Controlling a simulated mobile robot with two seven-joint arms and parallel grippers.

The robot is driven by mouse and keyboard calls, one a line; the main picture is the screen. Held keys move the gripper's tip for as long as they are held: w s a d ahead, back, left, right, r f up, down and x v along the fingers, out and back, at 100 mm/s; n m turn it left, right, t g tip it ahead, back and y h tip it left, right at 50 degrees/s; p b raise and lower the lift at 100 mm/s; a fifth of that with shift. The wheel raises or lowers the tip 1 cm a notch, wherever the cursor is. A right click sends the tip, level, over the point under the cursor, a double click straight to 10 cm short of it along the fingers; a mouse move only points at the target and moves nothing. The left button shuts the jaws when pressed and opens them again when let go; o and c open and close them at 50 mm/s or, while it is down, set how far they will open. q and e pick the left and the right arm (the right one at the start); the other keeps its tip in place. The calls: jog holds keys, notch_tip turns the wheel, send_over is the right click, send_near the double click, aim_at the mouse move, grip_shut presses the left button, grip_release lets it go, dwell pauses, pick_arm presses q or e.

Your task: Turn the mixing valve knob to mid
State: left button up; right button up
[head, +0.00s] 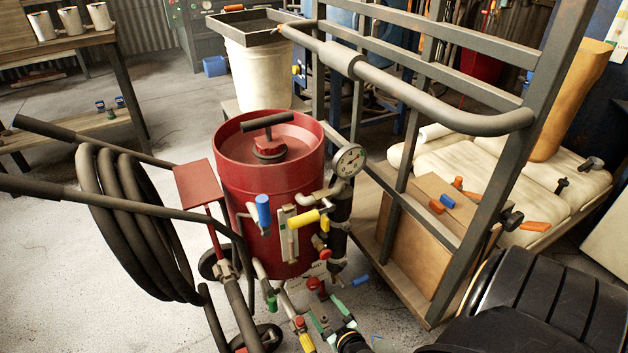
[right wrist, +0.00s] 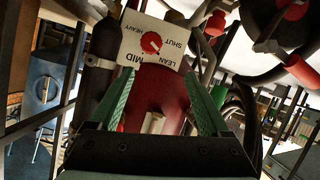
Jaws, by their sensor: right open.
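The red mixing valve knob (right wrist: 151,42) sits on a white plate (right wrist: 186,30) lettered SHUT, LEAN, MID and HEAVY in the right wrist view. I cannot tell surely which word its small pale mark points at. In the head view, the knob (head: 314,283) is low on the front of the red blast pot (head: 268,165). My right gripper (head: 331,318) is open, its green fingers below the knob in that view. In the right wrist view, the fingers of this gripper (right wrist: 163,78) are spread, the knob beyond their tips and apart from them. My left gripper is not in view.
A yellow-handled valve (head: 304,220), a blue handle (head: 263,210) and a gauge (head: 349,160) crowd the pot's front. A coiled black hose (head: 130,220) hangs at left. A grey metal frame (head: 470,225) stands close on the right, beside white sacks (head: 480,170).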

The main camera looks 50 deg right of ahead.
aim_at(315, 286)
jog(key=shift+h, duration=0.4)
jog(key=b+x, duration=0.2)
jog(key=x, duration=0.2)
jog(key=f+b+x, duration=0.1)
jog(key=b+x, duration=0.2)
jog(key=x, duration=0.1)
jog(key=s+d+b+x, duration=0.1)
jog(key=b+x, duration=0.2)
jog(key=x, duration=0.1)
jog(key=shift+f, duration=0.2)
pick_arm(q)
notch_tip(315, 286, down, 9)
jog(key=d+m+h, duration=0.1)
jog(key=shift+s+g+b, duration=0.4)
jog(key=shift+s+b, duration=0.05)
pick_arm(e)
jog(key=shift+w+d+f, duration=0.15)
jog(key=shift+w+d, duration=0.25)
jog(key=shift+w, duration=0.25)
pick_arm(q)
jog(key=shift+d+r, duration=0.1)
pick_arm(e)
jog(key=shift+c, duration=0.4)
grip_shut()
